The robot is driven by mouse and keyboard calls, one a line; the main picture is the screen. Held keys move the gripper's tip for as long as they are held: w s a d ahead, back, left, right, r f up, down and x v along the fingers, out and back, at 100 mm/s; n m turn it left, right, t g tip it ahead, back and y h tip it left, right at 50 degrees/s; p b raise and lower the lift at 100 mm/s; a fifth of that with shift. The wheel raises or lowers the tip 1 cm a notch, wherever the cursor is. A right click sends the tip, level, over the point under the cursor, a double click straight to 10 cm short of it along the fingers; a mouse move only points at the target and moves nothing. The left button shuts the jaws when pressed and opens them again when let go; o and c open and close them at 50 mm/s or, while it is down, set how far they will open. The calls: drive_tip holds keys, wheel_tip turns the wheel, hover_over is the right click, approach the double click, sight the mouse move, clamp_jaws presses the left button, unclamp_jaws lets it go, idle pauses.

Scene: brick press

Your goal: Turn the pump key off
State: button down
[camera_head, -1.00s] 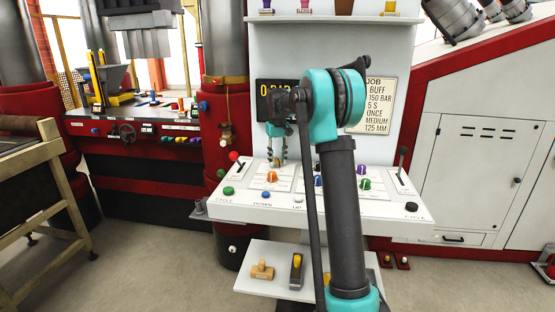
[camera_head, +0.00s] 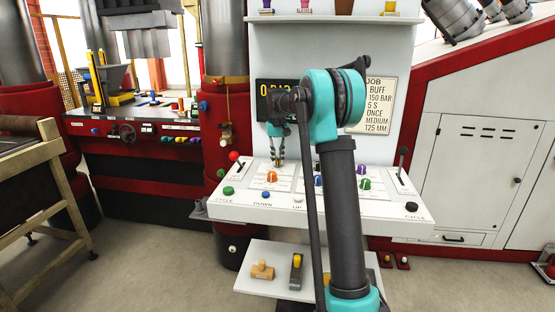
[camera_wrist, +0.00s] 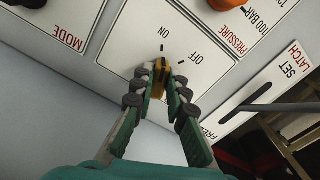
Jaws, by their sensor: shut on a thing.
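The pump key (camera_wrist: 161,72) is a small yellow-orange key with a dark stripe on a white panel. In the head view my gripper (camera_head: 278,160) reaches down to the back left of the sloping white console (camera_head: 330,212); the key is too small there to tell clearly.
An orange knob (camera_head: 272,177) stands just in front of my gripper, and blue, green and purple knobs lie to the right. A lever (camera_head: 402,160) rises at the console's right. A display and a job card are on the wall behind. The pressure knob (camera_wrist: 228,3) is near the key.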

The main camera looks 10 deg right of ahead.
sight(277, 159)
drive_tip(key=m, duration=1)
drive_tip(key=shift+w+a, duration=0.1)
drive_tip(key=shift+m, duration=0.5)
drive_tip(key=c, duration=1.5)
unclamp_jaws()
drive_tip(key=shift+c, duration=0.2)
wheel_tip(277, 159, up, 12)
